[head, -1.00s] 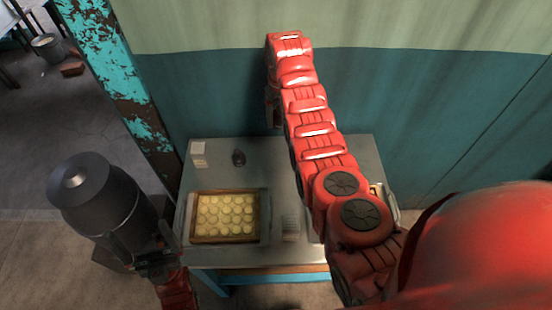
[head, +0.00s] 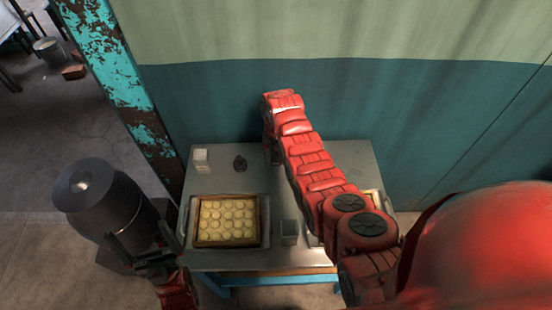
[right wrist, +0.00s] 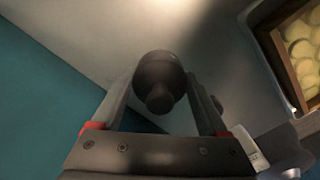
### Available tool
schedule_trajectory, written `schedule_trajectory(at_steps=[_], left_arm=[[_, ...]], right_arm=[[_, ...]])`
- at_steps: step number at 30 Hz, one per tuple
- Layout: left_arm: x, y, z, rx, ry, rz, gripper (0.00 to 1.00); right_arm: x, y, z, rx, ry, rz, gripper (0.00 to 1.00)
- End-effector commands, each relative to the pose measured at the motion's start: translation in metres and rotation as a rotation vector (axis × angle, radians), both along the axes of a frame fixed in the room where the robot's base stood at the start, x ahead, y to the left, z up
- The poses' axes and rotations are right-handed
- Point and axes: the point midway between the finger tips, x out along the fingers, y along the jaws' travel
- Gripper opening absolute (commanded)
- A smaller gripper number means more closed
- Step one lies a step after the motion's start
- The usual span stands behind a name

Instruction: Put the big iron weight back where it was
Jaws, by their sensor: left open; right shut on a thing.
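The big iron weight (right wrist: 158,78) is dark, with a knob facing the right wrist camera. My right gripper (right wrist: 162,92) is shut on it, with a finger on each side. In the head view my right gripper (head: 273,151) is low over the back of the table, partly behind my red arm. The weight cannot be made out there, and I cannot tell whether it touches the table. A smaller dark weight (head: 240,163) stands just left of it. My left gripper (head: 142,252) is open and empty off the table's left edge.
The grey metal table (head: 215,180) stands against the green wall. A wooden tray (head: 197,240) of pale round pieces is at the front left. A small clear container (head: 289,232) stands right of the tray.

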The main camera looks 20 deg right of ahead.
Motion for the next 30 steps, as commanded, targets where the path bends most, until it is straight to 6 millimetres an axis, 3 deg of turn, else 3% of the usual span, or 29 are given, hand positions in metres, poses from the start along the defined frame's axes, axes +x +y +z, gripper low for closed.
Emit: schedule_trajectory(at_steps=[15, 29, 30], left_arm=[[0.000, 0.000, 0.007, 0.000, 0.000, 0.000, 1.00], [0.000, 0.000, 0.003, 0.000, 0.000, 0.000, 1.00], [0.000, 0.000, 0.003, 0.000, 0.000, 0.000, 1.00]], right_arm=[[0.002, 0.000, -0.032, -0.001, -0.004, 0.000, 0.00], [0.001, 0.000, -0.039, -0.001, -0.004, 0.000, 0.00], [0.000, 0.000, -0.040, 0.000, -0.003, 0.000, 0.79]])
